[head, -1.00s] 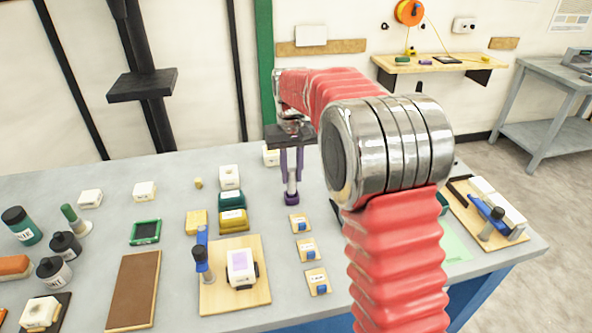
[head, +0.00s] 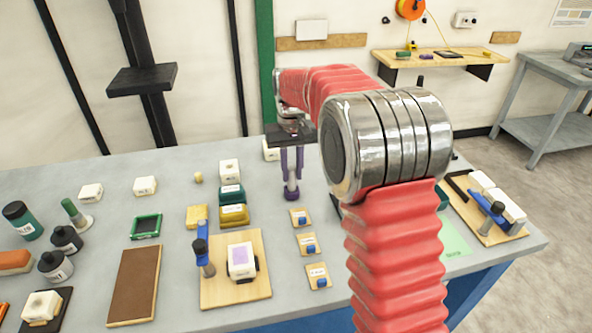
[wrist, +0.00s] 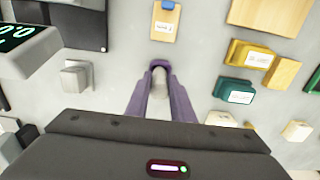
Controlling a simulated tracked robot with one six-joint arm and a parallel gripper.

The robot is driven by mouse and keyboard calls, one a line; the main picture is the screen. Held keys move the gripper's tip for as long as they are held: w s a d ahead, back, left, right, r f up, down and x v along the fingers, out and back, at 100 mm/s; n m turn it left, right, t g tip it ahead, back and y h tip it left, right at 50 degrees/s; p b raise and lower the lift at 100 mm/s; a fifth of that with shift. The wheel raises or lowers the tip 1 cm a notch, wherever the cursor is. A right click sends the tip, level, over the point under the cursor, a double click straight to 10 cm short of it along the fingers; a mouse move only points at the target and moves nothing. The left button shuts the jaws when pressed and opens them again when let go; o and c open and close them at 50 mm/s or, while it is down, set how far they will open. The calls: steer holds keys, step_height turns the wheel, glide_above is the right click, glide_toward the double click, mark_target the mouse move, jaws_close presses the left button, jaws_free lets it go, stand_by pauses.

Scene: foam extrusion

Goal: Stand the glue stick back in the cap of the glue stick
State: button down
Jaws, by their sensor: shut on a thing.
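My gripper (head: 291,182) has purple fingers that point down over the grey table, behind the row of small wooden tiles. It is shut on the glue stick (head: 291,174), a pale grey-white cylinder held upright between the fingers. A purple cap (head: 291,195) shows right at the stick's lower end, close to the table. In the wrist view the stick (wrist: 159,86) shows pale between the fingers, with a purple rim (wrist: 160,65) at its far end. The stick and cap look in line. I cannot tell how deep the stick sits in the cap.
Small wooden tiles with blue clips (head: 300,217) lie in front of my gripper. Green (head: 232,194) and yellow (head: 233,215) blocks stand to the left. A wooden board (head: 260,290) with a white block is nearer. Bare table lies between the blocks and the gripper.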

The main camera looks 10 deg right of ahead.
steer(key=shift+f, duration=0.55)
steer(key=c, duration=1.5)
jaws_free()
steer(key=shift+o, duration=0.2)
step_height(320, 180, up, 14)
steer(key=shift+f, duration=0.2)
